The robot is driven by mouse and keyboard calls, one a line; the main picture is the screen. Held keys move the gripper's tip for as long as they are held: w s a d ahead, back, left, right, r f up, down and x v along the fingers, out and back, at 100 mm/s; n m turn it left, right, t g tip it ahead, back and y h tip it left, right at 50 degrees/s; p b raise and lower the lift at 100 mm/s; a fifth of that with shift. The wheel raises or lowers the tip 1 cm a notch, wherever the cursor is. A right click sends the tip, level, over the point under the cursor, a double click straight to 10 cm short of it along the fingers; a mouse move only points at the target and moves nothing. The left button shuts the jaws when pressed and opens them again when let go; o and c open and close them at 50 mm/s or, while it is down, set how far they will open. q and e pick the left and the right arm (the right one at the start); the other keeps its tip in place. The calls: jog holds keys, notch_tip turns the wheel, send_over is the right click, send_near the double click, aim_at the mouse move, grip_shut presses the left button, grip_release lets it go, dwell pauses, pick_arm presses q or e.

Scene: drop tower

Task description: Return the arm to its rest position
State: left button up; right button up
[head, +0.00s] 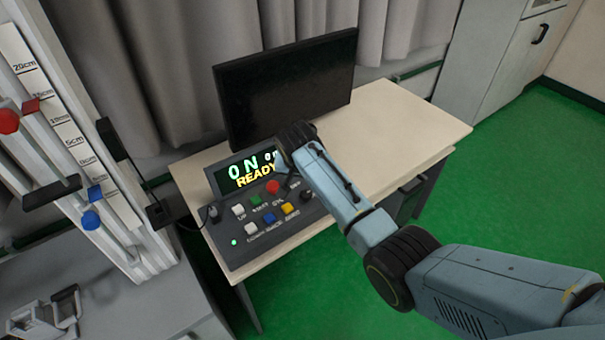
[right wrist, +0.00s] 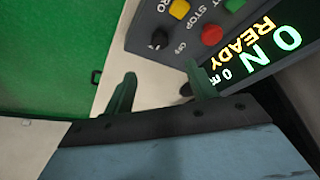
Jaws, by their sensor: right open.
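My right arm (head: 340,190) comes in from the right in the head view and reaches over the desk. Its gripper (head: 287,168) is at the right side of the control box (head: 235,255), close to the display; its fingertips are mostly hidden there. In the right wrist view the gripper (right wrist: 162,92) is open, with two dark green fingers apart and nothing between them. The control box (right wrist: 165,45) lies just beyond the fingers, with a red button (right wrist: 212,35) near the right finger. Contact cannot be told. My left gripper is not in view.
The display (head: 245,172) reads ON and READY. A black monitor (head: 290,90) stands behind the box on the beige desk (head: 405,125). A drop tower (head: 75,140) with a height scale stands at the left. Green floor (head: 520,160) is free at the right.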

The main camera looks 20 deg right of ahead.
jog(key=shift+r, duration=0.1)
dwell(0.4)
jog(key=s+d+f+n+g+b, duration=0.1)
jog(key=s+f, duration=0.6)
jog(key=f, duration=0.4)
jog(key=s+d+f+n+y+b, duration=0.1)
jog(key=s+d+f+n+b, duration=0.1)
jog(key=s+f, duration=0.65)
jog(key=s+d+f+n+g+b, duration=0.1)
jog(key=s+f, duration=0.5)
jog(key=f, duration=0.6)
jog(key=s+d+f+n+b, duration=0.1)
jog(key=s+f, duration=0.4)
jog(key=s, duration=0.6)
jog(key=s+d+f+n+b, duration=0.1)
jog(key=s+f, duration=0.4)
jog(key=s, duration=0.6)
jog(key=s+d+f+n+g+y+b, duration=0.1)
jog(key=s+d+f, duration=0.2)
jog(key=s, duration=0.8)
notch_tip(320, 180, down, 2)
jog(key=shift+s+d+f+n+b, duration=0.2)
jog(key=shift+n+b, duration=0.1)
